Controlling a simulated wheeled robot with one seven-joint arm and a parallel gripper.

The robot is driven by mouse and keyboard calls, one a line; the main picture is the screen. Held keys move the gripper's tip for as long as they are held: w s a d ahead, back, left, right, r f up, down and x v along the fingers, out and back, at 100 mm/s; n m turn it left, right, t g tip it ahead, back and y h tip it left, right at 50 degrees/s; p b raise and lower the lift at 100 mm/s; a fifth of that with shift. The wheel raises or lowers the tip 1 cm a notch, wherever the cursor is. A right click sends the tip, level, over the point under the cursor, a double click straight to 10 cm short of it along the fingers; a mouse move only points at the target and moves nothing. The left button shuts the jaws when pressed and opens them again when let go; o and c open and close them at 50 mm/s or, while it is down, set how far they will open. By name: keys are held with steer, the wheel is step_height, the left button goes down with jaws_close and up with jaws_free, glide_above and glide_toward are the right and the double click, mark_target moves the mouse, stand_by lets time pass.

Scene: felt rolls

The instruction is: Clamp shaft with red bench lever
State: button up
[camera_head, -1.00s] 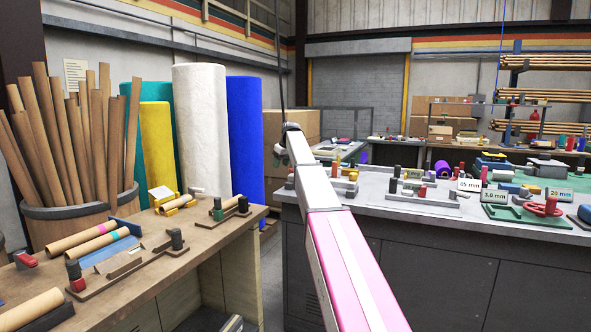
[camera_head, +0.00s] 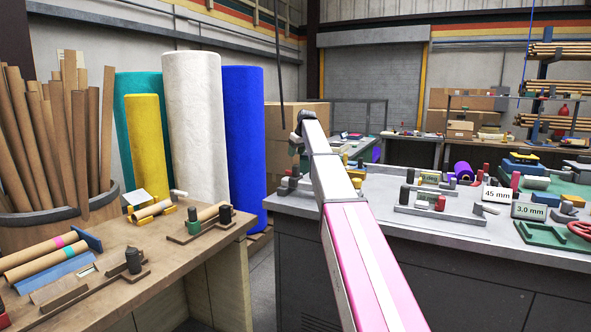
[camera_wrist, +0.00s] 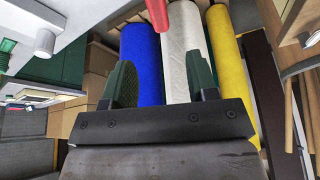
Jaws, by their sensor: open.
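My gripper (camera_wrist: 162,85) is open and empty in the wrist view, its two dark green fingers apart in front of the standing blue and white rolls. In the head view, the arm's dark end (camera_head: 303,122) is beyond the gap between two benches. A red handle (camera_head: 580,229) shows at the right edge. I cannot tell which red part is the bench lever, or make out the shaft. A red piece (camera_wrist: 158,13) is cut off at the wrist view's top.
The wooden bench (camera_head: 165,275) at left holds tubes and dark-posted fixtures. The metal bench (camera_head: 375,188) at right carries fixtures, labels reading 45 mm (camera_head: 497,194) and 3.0 mm (camera_head: 528,211), and a purple roll (camera_head: 463,171). Open floor (camera_head: 262,285) lies between the benches.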

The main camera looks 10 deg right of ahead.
mark_target(290, 171)
steer(key=x, duration=1)
steer(key=shift+w+f, duration=0.15)
steer(key=shift+f, duration=0.25)
jaws_close()
